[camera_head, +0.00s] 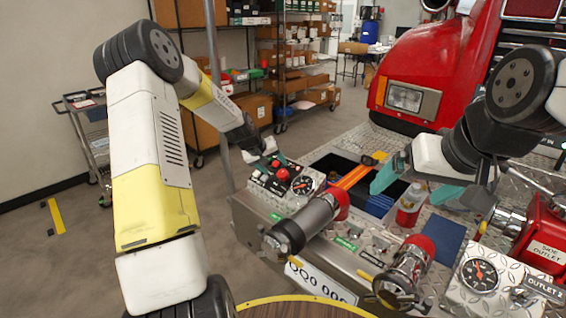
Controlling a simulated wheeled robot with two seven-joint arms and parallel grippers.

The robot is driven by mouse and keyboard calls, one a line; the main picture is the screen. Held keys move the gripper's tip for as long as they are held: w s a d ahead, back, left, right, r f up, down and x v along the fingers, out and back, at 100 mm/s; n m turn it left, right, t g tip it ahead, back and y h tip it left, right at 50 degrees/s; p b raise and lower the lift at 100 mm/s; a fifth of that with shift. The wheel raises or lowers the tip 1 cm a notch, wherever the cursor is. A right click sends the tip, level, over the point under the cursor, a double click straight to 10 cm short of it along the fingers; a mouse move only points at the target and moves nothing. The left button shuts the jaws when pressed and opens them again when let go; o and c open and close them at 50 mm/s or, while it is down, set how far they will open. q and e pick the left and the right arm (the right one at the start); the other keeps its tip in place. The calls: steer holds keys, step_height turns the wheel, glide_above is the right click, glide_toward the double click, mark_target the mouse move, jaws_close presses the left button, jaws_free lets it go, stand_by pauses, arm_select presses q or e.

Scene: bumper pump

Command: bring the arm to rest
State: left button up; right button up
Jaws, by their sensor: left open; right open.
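My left arm comes in from the left, bends at the top and reaches down to the pump panel. My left gripper (273,160) is small in view, just above the red knobs (282,174) on the panel's left part. Its jaws are open, and I cannot tell whether it touches anything. My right gripper (418,188) is open on the right, its teal fingers spread wide above the bumper deck. It appears empty.
The red truck body (440,70) stands behind. Shelving and a cart (92,135) are at the back left.

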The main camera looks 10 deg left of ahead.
arm_select(q)
steer(key=s+d+r+m+y, duration=0.2)
steer(key=s+d+r+m, duration=0.15)
steer(key=s+r, duration=1.5)
steer(key=s+r+m, duration=0.1)
steer(key=s+r, duration=0.1)
steer(key=s, duration=1.9)
steer(key=shift+d+r+g+h, duration=0.25)
steer(key=shift+r+g+h, duration=0.05)
steer(key=shift+r+h, duration=0.1)
stand_by(1.9)
